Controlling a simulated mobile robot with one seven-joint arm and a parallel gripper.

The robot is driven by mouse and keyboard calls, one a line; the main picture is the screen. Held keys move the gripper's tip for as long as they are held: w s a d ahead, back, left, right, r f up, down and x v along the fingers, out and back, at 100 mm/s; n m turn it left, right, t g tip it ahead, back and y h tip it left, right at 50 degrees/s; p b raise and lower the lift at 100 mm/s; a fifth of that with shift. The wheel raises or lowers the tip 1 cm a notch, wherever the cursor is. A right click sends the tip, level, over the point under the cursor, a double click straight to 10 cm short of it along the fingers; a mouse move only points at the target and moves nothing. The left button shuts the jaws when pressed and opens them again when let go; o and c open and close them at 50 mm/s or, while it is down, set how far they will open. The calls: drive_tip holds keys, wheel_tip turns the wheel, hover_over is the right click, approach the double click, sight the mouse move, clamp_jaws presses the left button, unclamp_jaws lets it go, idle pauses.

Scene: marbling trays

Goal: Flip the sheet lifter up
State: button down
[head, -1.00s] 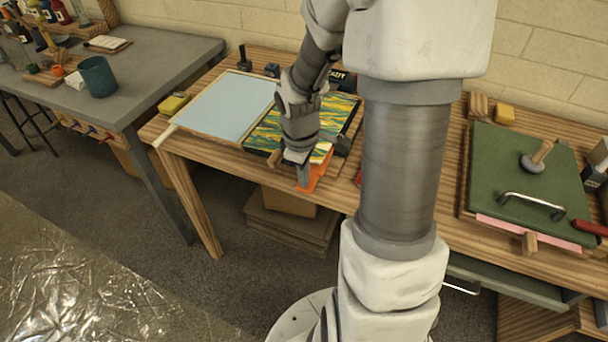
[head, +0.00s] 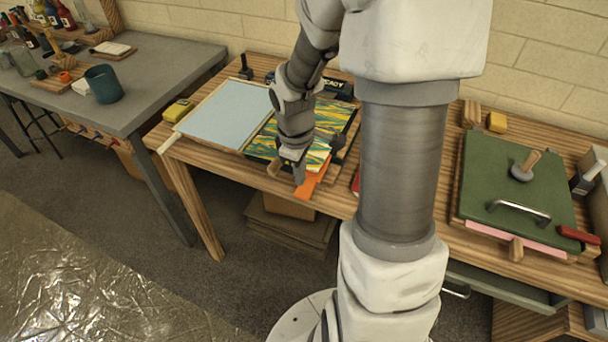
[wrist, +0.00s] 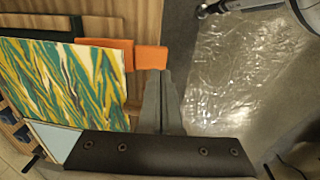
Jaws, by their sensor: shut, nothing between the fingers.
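The sheet lifter appears to be the orange flap (head: 314,181) at the front edge of the tray with the yellow-green marbled surface (head: 318,118). In the wrist view its orange tab (wrist: 150,57) sticks out past the tray edge, beside a wider orange part over the marbled surface (wrist: 60,85). My gripper (head: 299,181) is shut and empty, pointing down by the front of the orange flap. In the wrist view the shut fingertips (wrist: 165,74) are just beside the tab's lower edge; I cannot tell whether they touch it. My wrist hides part of the marbled tray.
A pale blue tray (head: 225,115) lies left of the marbled one. A green board (head: 510,185) with a metal handle is at the right. A red object (head: 356,182) lies right of the flap. The floor in front of the table is open.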

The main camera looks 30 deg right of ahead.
wheel_tip(320, 180, up, 11)
drive_tip(key=s+a+p, duration=0.1)
drive_tip(key=a, duration=0.1)
drive_tip(key=shift+s+a+p, duration=0.15)
drive_tip(key=shift+s+p, duration=0.2)
drive_tip(key=shift+f, duration=0.15)
